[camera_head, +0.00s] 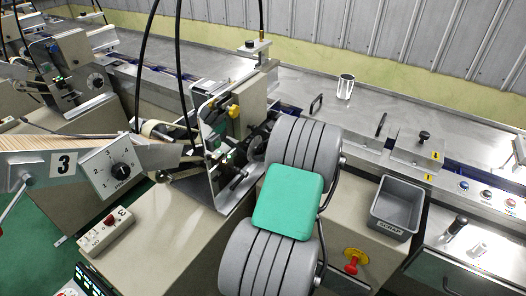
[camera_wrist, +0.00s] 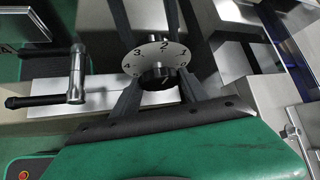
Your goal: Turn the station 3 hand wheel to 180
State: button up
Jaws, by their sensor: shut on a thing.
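In the wrist view, a round white hand wheel dial (camera_wrist: 146,58) with black numerals 0 to 4 faces me, the 2 near its top. A dark knob (camera_wrist: 158,71) stands at its middle. My gripper (camera_wrist: 160,84) has one finger on each side of the knob and is shut on it. The fingers hide part of the dial's lower rim. In the head view, my arm's grey links and green cover block the gripper and this dial. A station plate marked 3 (camera_head: 63,163) is at the left, beside a panel with a black selector knob (camera_head: 122,171).
A crank with a black handle (camera_wrist: 36,101) stands left of the dial in the wrist view. In the head view, a grey scrap bin (camera_head: 398,207) and a red knob (camera_head: 353,262) lie right of my arm. A switch box (camera_head: 106,231) sits front left. A metal cup (camera_head: 345,86) stands behind.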

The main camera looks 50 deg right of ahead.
jog(key=shift+a+f+b, duration=0.1)
jog(key=shift+b, duration=0.2)
jog(key=n+h+b, duration=0.1)
jog(key=b, duration=0.1)
jog(key=t+h+b, duration=0.1)
jog(key=h+b, duration=0.1)
jog(key=shift+a+f+n, duration=0.15)
jog(key=shift+f+n, duration=0.1)
jog(key=shift+n, duration=0.15)
jog(key=shift+n+h+b, duration=0.4)
jog(key=shift+h+b, duration=0.3)
jog(key=shift+b, duration=0.55)
jog(key=shift+r+t, duration=0.15)
jog(key=shift+t, duration=0.15)
jog(key=o, duration=1.4)
jog(key=shift+c, duration=0.2)
